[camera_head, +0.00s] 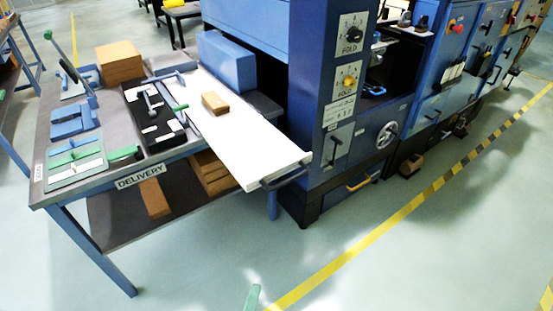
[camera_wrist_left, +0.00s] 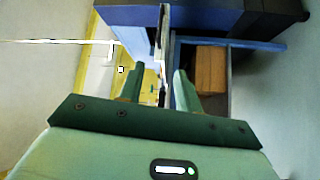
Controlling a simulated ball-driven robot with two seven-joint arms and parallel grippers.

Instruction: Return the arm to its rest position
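My left gripper (camera_head: 252,297) shows in the head view only as a green tip at the bottom edge. It is over the floor, below and apart from the handle (camera_head: 286,176) of the white board (camera_head: 236,139). In the left wrist view my left gripper (camera_wrist_left: 157,76) has its two green fingers apart. A thin upright strip shows beyond the gap between them; I cannot tell what it is. I see nothing held. The rest of the left arm is outside the head view. My right gripper is in neither view.
The delivery table (camera_head: 101,189) stands at the left, with tools and a cardboard-coloured box (camera_head: 119,63). A small brown block (camera_head: 215,103) lies on the white board, which sticks out beside the blue machine (camera_head: 305,120). The floor right of the yellow line (camera_head: 370,226) is clear.

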